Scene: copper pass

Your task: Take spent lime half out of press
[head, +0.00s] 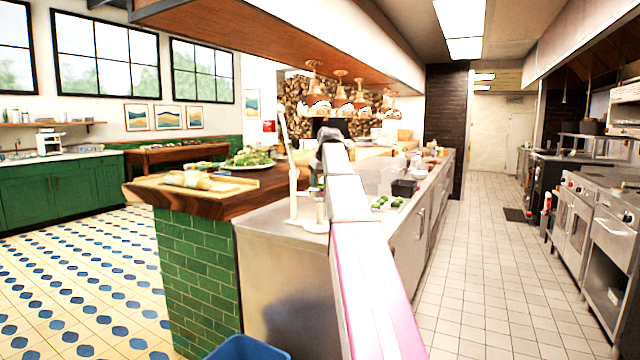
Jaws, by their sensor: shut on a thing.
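A white upright device with a long lever (292,165), which looks like the press, stands at the near left end of the steel counter (275,222). My arm, in front of it, covers its right side. I cannot make out its cup or a spent lime half in it. Several green limes (382,201) lie on a pale tray or board on the counter, right of my arm. My arm reaches forward over the counter. Its far end bends away behind its own links, so my gripper and anything in it are hidden.
A dark container (404,188) stands beside the limes. A wooden ledge (210,190) left of the counter bears a board with bread (188,180) and a plate of greens (249,159). A blue bin (247,348) stands below. The right aisle (480,250) is clear.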

